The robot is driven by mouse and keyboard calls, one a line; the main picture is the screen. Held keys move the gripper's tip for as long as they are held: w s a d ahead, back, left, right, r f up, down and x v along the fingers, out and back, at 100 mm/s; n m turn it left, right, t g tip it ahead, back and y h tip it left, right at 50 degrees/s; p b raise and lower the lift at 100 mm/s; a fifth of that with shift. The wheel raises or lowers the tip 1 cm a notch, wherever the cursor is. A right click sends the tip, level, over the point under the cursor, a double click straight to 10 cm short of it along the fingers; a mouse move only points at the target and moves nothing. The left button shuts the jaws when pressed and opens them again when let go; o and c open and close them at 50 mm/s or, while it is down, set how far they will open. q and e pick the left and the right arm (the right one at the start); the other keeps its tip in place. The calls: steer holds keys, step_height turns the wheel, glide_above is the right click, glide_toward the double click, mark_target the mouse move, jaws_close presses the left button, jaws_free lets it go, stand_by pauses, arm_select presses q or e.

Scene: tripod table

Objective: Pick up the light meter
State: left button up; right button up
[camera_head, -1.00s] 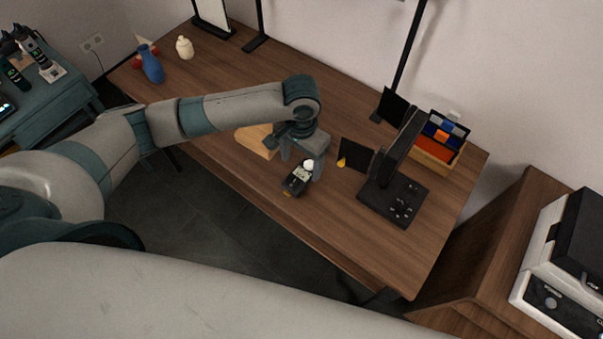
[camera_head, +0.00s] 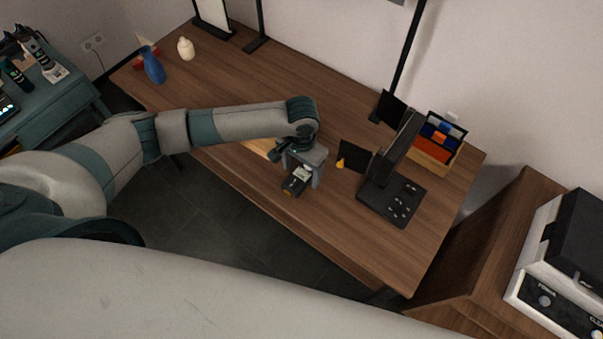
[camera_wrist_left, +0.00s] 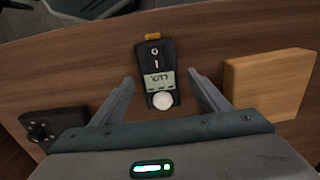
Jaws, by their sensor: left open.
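The light meter (camera_head: 294,187) is a small dark device with a pale display and a white dome, lying on the wooden table near its front edge. In the left wrist view the light meter (camera_wrist_left: 157,72) lies between the two fingers, apart from both. My left gripper (camera_head: 300,181) is open above it and hides its dome end in the head view. The fingers of the left gripper (camera_wrist_left: 160,88) also show in the wrist view, one on each side of the meter. My right gripper is not in view.
A wooden block (camera_wrist_left: 268,85) lies beside the gripper. A black stand with a knobbed base (camera_head: 395,200) is to the right, with dark panels near it. An orange-and-blue organizer (camera_head: 437,140) stands at the back right. The table's front right (camera_head: 370,250) is clear.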

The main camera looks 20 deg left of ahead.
mark_target(301, 175)
arm_select(q)
steer(key=shift+f, duration=0.5)
steer(key=c, duration=1.2)
steer(key=shift+r, duration=0.2)
step_height(301, 175, up, 10)
steer(key=shift+f+b, duration=0.15)
steer(key=shift+b, duration=0.85)
